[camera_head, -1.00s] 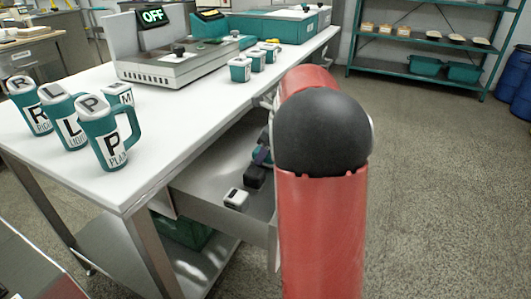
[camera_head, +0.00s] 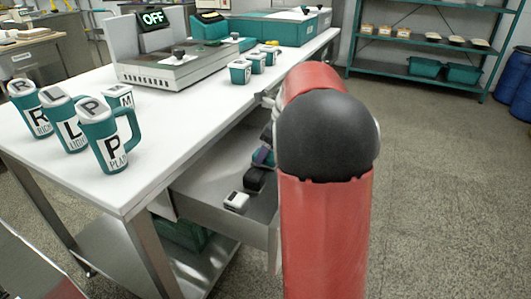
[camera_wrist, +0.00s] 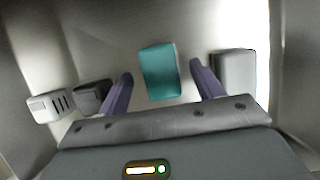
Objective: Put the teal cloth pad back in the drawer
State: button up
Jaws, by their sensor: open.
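The teal cloth pad (camera_wrist: 160,72) lies in the open metal drawer (camera_head: 205,190), seen in the wrist view on what looks like the drawer's floor. My gripper (camera_wrist: 161,73) is over the drawer with its two purple fingers spread. The pad is between the fingers, reaching past their tips, with a visible gap on each side. It is not pinched. In the head view a bit of teal (camera_head: 262,156) shows by my gripper; my arm hides most of that area.
A dark block (camera_wrist: 92,96) and a white-grey block (camera_wrist: 48,105) lie left of my fingers; a grey block (camera_wrist: 236,72) lies close right. The table (camera_head: 165,120) above the drawer holds lettered mugs (camera_head: 106,140) and a machine reading OFF (camera_head: 180,65).

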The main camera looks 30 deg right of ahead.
jog(key=p+v, duration=0.1)
jog(key=v, duration=0.9)
jog(key=shift+f, duration=0.1)
